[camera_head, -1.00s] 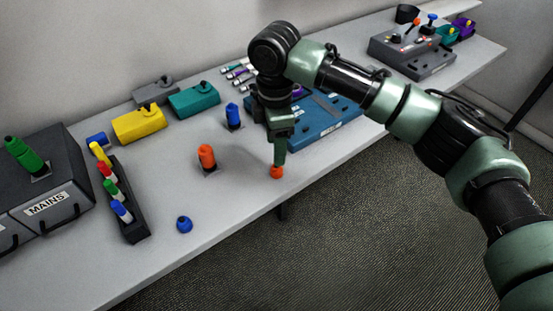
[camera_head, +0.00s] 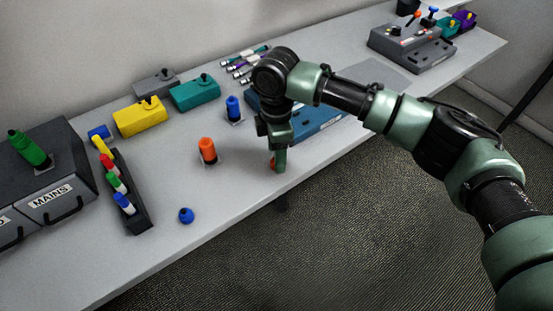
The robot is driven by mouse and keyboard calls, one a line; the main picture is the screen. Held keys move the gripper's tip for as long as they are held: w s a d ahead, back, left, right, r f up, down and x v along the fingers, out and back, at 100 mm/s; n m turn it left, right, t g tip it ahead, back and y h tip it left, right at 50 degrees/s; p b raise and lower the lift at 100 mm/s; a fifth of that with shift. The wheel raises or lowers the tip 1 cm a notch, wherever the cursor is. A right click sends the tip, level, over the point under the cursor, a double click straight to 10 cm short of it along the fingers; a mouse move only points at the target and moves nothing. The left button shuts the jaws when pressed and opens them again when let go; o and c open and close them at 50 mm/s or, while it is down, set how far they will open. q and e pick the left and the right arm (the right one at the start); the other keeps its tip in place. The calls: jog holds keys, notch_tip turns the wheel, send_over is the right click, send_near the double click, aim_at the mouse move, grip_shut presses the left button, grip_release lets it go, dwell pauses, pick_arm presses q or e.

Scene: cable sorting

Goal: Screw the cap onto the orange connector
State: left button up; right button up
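The orange connector (camera_head: 208,149) stands upright on a small plate on the grey table. The orange cap (camera_head: 273,166) is to its right, near the table's front edge, and mostly hidden by my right gripper. My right gripper (camera_head: 279,163) points straight down, with its fingers at the cap. One finger hides the other side, so I cannot tell whether it is open or closed on the cap. My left gripper is not in view.
A blue connector (camera_head: 233,108) stands behind the orange one, and a blue cap (camera_head: 186,215) lies at the front. A black rack of markers (camera_head: 134,212) and the MAINS box (camera_head: 66,165) are left. A blue box (camera_head: 318,117) sits behind my gripper.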

jog(key=shift+f, duration=1.1)
grip_shut()
jog(key=shift+r, duration=0.15)
notch_tip(320, 180, up, 20)
jog(key=b, duration=0.1)
